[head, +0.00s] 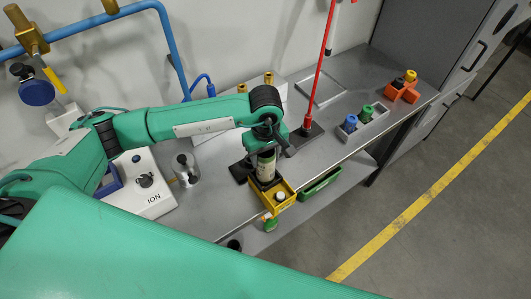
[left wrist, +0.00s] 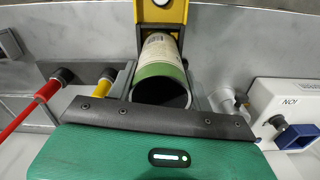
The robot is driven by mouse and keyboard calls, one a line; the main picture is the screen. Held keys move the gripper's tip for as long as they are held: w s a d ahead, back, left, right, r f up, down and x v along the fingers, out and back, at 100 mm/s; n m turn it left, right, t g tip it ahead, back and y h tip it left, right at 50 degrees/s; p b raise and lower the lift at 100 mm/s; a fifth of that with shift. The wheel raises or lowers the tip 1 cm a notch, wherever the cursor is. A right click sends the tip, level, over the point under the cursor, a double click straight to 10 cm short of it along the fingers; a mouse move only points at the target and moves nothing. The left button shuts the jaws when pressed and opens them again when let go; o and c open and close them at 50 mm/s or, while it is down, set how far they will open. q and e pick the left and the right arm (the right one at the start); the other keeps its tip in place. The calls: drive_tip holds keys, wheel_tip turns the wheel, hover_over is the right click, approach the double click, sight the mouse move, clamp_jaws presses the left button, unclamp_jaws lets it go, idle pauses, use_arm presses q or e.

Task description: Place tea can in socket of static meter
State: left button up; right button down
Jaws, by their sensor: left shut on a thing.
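The tea can (head: 266,166), cream with a green band, is held upright by my left gripper (head: 264,156) over the bench's front edge. In the left wrist view the can (left wrist: 160,52) sits between the fingers of my left gripper (left wrist: 162,78), its dark, open-looking end facing the camera. A yellow device (head: 287,187) with a white round knob is just in front of the can. It also shows beyond the can in the left wrist view (left wrist: 149,28). No label names the static meter. The can's lower end is partly hidden, so I cannot tell whether it is seated. My right gripper is not in view.
A white box (head: 147,200) marked ION stands left on the grey bench, beside a clear flask (head: 186,170). A red rod (head: 317,70) rises behind the can. A grey tray (head: 372,124) with blue and green pieces and an orange holder (head: 401,91) are at right.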

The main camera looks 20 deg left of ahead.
use_arm(q)
drive_tip(key=shift+f, duration=0.15)
drive_tip(key=o, duration=1.1)
drive_tip(key=shift+o, duration=0.3)
drive_tip(key=shift+r, duration=0.25)
wheel_tip(320, 180, up, 11)
drive_tip(key=b, duration=0.5)
drive_tip(key=shift+f+b, duration=0.2)
drive_tip(key=shift+b, duration=0.2)
drive_tip(key=shift+r, duration=0.65)
